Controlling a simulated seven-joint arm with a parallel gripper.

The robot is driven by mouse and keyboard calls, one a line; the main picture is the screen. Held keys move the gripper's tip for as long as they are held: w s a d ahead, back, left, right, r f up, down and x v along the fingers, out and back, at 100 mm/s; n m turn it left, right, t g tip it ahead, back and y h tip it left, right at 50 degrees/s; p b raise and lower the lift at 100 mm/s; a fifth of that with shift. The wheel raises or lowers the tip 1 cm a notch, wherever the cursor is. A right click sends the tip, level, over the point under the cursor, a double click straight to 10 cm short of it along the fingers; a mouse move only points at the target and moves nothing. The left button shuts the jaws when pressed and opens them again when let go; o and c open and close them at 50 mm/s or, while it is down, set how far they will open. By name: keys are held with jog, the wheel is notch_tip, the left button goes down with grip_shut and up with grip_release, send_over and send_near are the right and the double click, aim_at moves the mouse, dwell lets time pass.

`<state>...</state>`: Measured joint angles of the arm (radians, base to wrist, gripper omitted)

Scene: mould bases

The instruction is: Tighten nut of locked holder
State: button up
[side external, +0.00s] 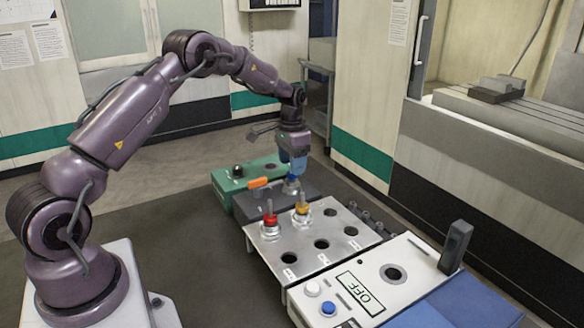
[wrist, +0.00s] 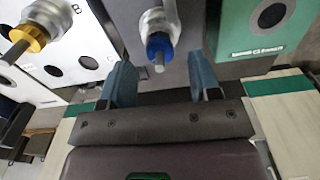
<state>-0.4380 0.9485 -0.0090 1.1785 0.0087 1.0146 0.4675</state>
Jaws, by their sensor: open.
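The holder with the blue nut (side external: 291,187) stands in the dark grey base (side external: 312,187), beside an orange lever (side external: 258,183). In the wrist view, its blue nut (wrist: 158,44) and silver collar show at the upper middle, with a grey tip facing the camera. My gripper (side external: 293,168) points down just above this holder. Its two blue fingers (wrist: 160,66) are open, one on each side of the nut, with gaps showing. In the side view, the fingers partly cover the holder; contact cannot be told.
A metal plate (side external: 345,232) with holes holds a red holder (side external: 270,222) and a yellow holder (side external: 302,211). A green box (side external: 228,182) stands behind the dark base. A white panel (side external: 330,300) with buttons and a black handle (side external: 456,245) are in front.

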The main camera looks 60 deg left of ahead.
notch_tip(320, 180, up, 11)
dwell(0.3)
dwell(0.4)
jog(key=s+d+r+t, duration=0.2)
jog(key=s+d+r, duration=0.1)
jog(key=s+d, duration=0.4)
jog(key=s+d+r+t, duration=0.1)
jog(key=s+d+r, duration=0.3)
jog(key=s+d, duration=0.3)
jog(key=s+d+r+t, duration=0.2)
jog(key=s+d, duration=0.6)
jog(key=s, duration=0.6)
jog(key=shift+s+r+t, duration=0.2)
jog(key=shift+r+t, duration=0.1)
jog(key=shift+r, duration=0.45)
jog(key=shift+o, duration=0.3)
jog(key=shift+d, duration=0.1)
